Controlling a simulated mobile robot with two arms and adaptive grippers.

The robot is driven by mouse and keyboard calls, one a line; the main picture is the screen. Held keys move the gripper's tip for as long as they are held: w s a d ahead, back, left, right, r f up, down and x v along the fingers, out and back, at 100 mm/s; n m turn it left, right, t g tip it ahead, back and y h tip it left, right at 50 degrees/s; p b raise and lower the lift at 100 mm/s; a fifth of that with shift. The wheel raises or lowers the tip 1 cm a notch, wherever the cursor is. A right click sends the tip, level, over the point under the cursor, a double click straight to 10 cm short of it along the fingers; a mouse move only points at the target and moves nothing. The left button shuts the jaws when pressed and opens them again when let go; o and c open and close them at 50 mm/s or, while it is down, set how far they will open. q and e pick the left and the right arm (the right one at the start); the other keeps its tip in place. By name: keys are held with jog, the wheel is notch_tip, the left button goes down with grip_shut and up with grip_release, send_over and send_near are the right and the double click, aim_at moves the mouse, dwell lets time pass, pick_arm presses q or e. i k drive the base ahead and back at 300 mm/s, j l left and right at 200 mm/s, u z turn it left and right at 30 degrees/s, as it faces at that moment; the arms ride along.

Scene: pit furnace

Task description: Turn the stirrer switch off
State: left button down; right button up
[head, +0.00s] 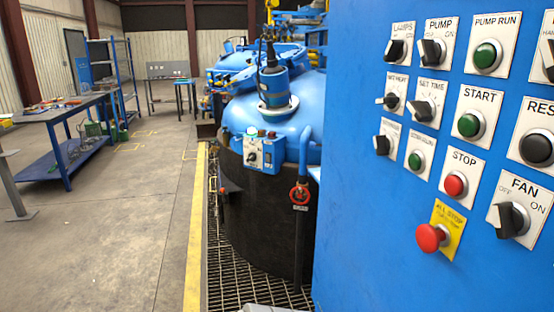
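No switch carries a readable stirrer label in the head view. A small blue control box (264,153) on the front of the nearest round furnace has a dark knob on a pale plate (252,152) and small lamps on top. Its lettering and the knob's setting are too small to read. On the large blue panel (360,250) at right are black rotary switches, including a pump switch (431,52) and a fan switch (511,219). A small switch (383,144) at the panel's left has an unreadable label. Neither gripper is in view.
The panel also has a green start button (469,125), a red stop button (455,185) and a red all-stop button (432,237). A red valve wheel (299,194) stands before the furnace. Metal grating (255,290) borders it; open floor (110,240) lies left.

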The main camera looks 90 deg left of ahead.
aim_at(252, 156)
jog(key=u, duration=2.95)
jog(key=i+j+z, duration=0.2)
jog(key=i+j, duration=1.5)
jog(key=j, duration=0.15)
